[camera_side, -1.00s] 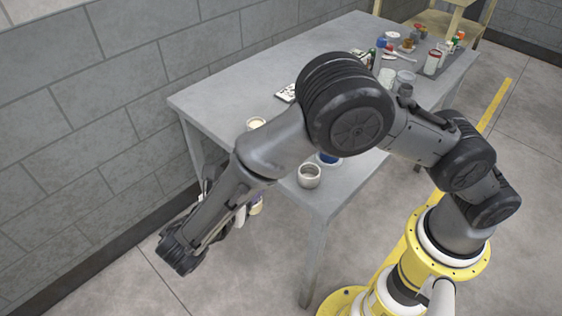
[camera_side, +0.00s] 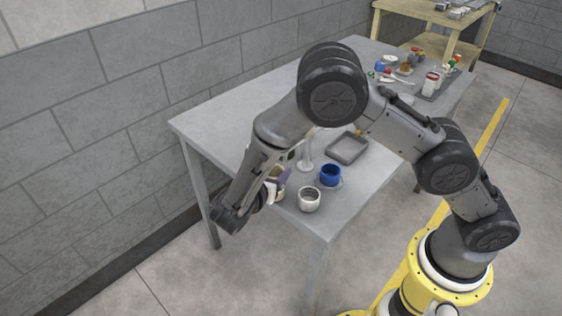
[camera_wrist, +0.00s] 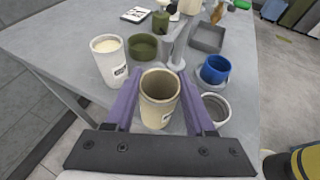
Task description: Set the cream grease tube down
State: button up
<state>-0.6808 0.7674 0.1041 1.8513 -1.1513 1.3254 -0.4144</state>
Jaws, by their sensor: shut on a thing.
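The cream grease tube (camera_wrist: 159,98), an open-topped cylinder with a pale label, stands between the two purple fingers of my gripper (camera_wrist: 160,92) in the wrist view. The fingers are shut on its sides. In the side view my gripper (camera_side: 279,182) is at the near left edge of the grey table (camera_side: 225,120), and the tube is mostly hidden by the arm. I cannot tell whether the tube's base touches the table.
A white cup with pale contents (camera_wrist: 108,62) and a green bowl (camera_wrist: 144,47) stand close to the left and behind. A blue cup (camera_side: 330,174) and a white cup (camera_side: 309,199) stand to the right. A grey tray (camera_side: 348,148) lies farther back. The table's left part is clear.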

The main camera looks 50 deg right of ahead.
jog(key=d, duration=0.1)
jog(key=w+d, duration=0.1)
jog(key=d, duration=0.2)
jog(key=shift+w, duration=0.25)
jog(key=shift+f, duration=0.3)
jog(key=shift+f, duration=0.15)
jog(key=o, duration=1.3)
jog(key=shift+o, duration=0.2)
jog(key=shift+a+r, duration=0.1)
jog(key=shift+r, duration=0.1)
jog(key=v, duration=1.2)
